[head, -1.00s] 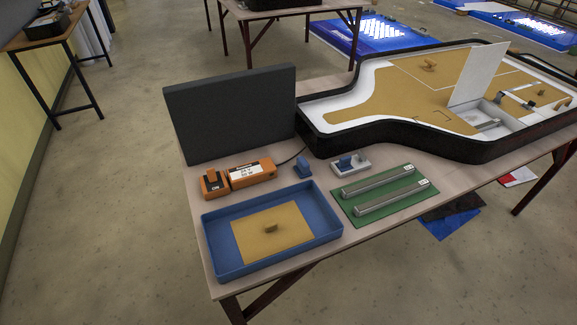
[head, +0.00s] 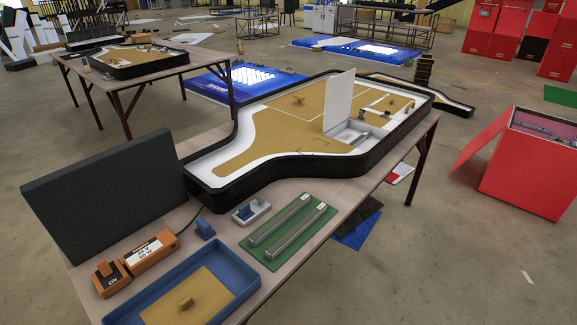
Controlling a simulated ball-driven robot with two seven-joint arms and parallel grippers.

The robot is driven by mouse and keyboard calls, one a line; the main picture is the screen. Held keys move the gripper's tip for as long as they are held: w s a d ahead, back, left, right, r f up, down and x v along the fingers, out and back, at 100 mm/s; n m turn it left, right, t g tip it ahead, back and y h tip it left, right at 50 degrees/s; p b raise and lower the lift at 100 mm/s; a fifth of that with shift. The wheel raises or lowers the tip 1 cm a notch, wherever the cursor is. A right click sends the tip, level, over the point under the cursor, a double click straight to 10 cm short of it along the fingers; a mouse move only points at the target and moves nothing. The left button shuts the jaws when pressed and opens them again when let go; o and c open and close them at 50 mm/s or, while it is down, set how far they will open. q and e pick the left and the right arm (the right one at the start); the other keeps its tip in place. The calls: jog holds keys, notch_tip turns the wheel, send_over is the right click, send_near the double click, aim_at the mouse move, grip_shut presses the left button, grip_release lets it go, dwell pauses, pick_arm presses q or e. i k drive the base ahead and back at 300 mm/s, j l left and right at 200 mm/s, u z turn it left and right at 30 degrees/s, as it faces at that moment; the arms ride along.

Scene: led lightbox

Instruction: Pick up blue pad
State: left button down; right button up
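Neither of my grippers is in view. A small blue block with an upright part (head: 205,229) stands on the table, between the orange switch box and the green board. Another small blue piece (head: 245,211) sits on a white-grey base (head: 258,216) just behind the green board. I cannot tell which of these blue things is the blue pad. A blue tray (head: 247,292) with a tan panel (head: 205,303) in it lies at the table's front, cut off by the bottom edge.
An orange switch box (head: 150,252), a dark upright panel (head: 105,195) and a green board (head: 272,250) with two metal bars share the table (head: 350,190). A black-rimmed tan lightbox case (head: 270,140) fills its far part. Red cabinets (head: 535,165) stand right, with open floor before them.

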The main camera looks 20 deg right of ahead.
aim_at(204, 230)
jog(key=i+l+u, duration=0.15)
jog(key=l+u, duration=0.8)
jog(key=i+j, duration=0.05)
